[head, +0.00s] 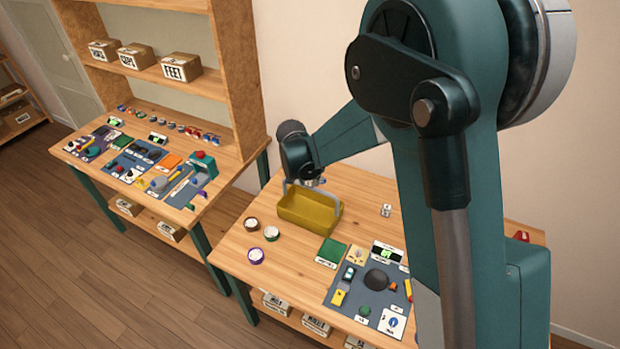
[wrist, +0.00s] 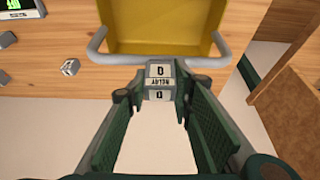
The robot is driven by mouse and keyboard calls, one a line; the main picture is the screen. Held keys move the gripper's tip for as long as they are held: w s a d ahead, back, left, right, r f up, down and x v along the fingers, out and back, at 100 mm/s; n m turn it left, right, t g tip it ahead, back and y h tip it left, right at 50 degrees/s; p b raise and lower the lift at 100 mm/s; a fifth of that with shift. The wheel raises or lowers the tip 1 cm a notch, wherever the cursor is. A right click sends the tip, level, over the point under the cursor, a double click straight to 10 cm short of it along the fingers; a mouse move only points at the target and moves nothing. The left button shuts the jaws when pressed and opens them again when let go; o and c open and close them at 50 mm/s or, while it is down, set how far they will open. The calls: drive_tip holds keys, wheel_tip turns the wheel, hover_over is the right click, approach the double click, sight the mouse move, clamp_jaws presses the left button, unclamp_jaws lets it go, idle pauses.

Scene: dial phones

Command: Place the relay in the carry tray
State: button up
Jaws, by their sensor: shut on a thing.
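The relay (wrist: 160,82) is a small light block with dark lettering, seen upside down in the wrist view. My gripper (wrist: 159,92) is shut on it, with one finger pad on each side. The carry tray (wrist: 165,22) is yellow with a grey handle (wrist: 190,61), and lies just beyond the relay in the wrist view. In the head view the carry tray (head: 306,218) stands on the near table, and my gripper (head: 312,183) is by its back edge near the handle. The relay's height over the tray is hard to tell.
A small white block (head: 386,210) stands on the table right of the tray. Several round tubs (head: 271,233) are at its front left. A grey mat (head: 345,300) with phone parts and a green card (head: 331,252) lie in front. Another workbench (head: 140,165) stands at left.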

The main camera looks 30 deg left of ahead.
drive_tip(key=shift+f, duration=0.15)
drive_tip(key=o, duration=0.9)
drive_tip(key=shift+b+v, duration=0.4)
drive_tip(key=shift+v, duration=5.75)
